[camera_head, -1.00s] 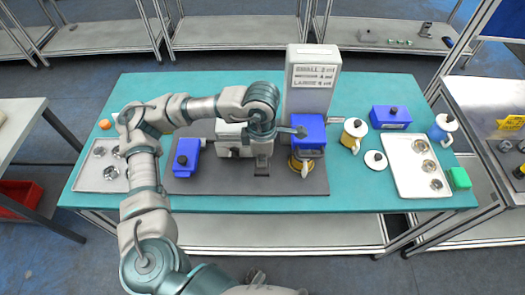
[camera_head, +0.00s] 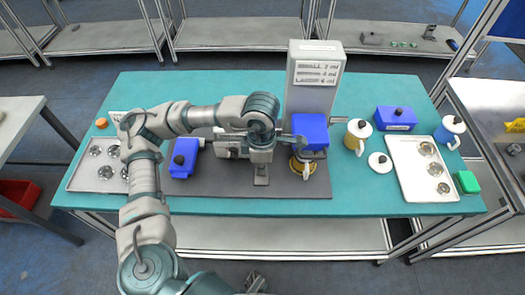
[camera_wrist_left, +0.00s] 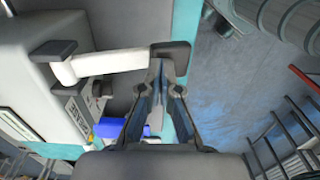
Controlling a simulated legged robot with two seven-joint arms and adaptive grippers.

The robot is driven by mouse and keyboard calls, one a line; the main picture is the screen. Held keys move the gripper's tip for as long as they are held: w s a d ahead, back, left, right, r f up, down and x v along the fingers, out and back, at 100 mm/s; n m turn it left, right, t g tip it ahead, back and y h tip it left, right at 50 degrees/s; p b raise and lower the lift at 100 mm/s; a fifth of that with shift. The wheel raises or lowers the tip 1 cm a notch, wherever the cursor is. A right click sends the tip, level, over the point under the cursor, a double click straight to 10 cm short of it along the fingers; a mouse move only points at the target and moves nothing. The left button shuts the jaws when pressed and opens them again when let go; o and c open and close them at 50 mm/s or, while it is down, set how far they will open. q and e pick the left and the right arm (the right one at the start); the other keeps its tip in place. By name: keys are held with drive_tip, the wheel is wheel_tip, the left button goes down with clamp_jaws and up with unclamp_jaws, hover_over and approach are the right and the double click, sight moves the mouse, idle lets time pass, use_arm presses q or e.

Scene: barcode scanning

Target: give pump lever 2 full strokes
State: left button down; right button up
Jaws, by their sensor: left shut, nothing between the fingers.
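The pump lever (camera_wrist_left: 112,64) shows in the left wrist view as a pale arm with a dark grip pad at its end, reaching out from the white machine body. My left gripper (camera_wrist_left: 164,76) is shut and empty, its fingertips right at the dark pad; whether they touch cannot be told. The lever is hard to make out there. My right gripper is not in view.
A yellow-banded pot (camera_head: 303,165) stands under the blue block. Left are a blue box (camera_head: 183,158) and a metal-cup tray (camera_head: 82,183).

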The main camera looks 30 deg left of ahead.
use_arm(q)
wheel_tip(320, 180, up, 8)
drive_tip(key=p, duration=0.5)
idle(0.7)
